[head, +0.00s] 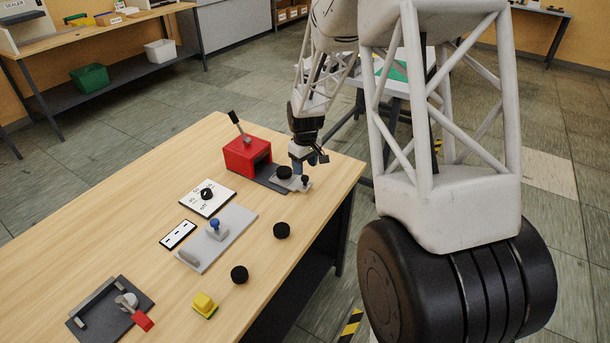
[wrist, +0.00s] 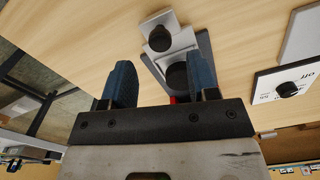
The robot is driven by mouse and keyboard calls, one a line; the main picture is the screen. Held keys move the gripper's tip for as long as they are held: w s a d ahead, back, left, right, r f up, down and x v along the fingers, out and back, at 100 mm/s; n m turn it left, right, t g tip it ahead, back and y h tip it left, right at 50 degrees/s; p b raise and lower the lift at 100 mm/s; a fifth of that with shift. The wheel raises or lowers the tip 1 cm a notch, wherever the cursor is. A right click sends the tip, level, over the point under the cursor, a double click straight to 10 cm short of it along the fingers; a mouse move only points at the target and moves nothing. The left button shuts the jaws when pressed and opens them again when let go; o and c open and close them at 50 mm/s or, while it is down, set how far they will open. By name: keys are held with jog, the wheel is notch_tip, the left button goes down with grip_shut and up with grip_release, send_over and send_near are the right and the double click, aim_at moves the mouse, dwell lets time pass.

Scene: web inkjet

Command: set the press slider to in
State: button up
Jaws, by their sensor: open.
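The red press (head: 246,155) stands near the far end of the table, with a dark base plate running out from its opening toward the right. The light grey press slider (head: 303,186) is drawn out beyond the end of that base, carrying a black disc (head: 284,172) and a small black knob (head: 305,180) at its outer end. In the wrist view the knob (wrist: 159,39) and disc (wrist: 177,76) show ahead of and between the fingers. My gripper (head: 311,160) is open and empty, above the slider; contact with the knob is not visible.
A dial plate (head: 207,197), a grey plate with a blue knob (head: 216,236), loose black pucks (head: 281,230), a yellow block (head: 205,304) and a red-handled lever fixture (head: 125,305) lie on the table nearer the camera. The table's right edge is close to the slider.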

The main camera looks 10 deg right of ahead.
aim_at(305, 177)
jog(key=shift+f, duration=2.25)
grip_shut()
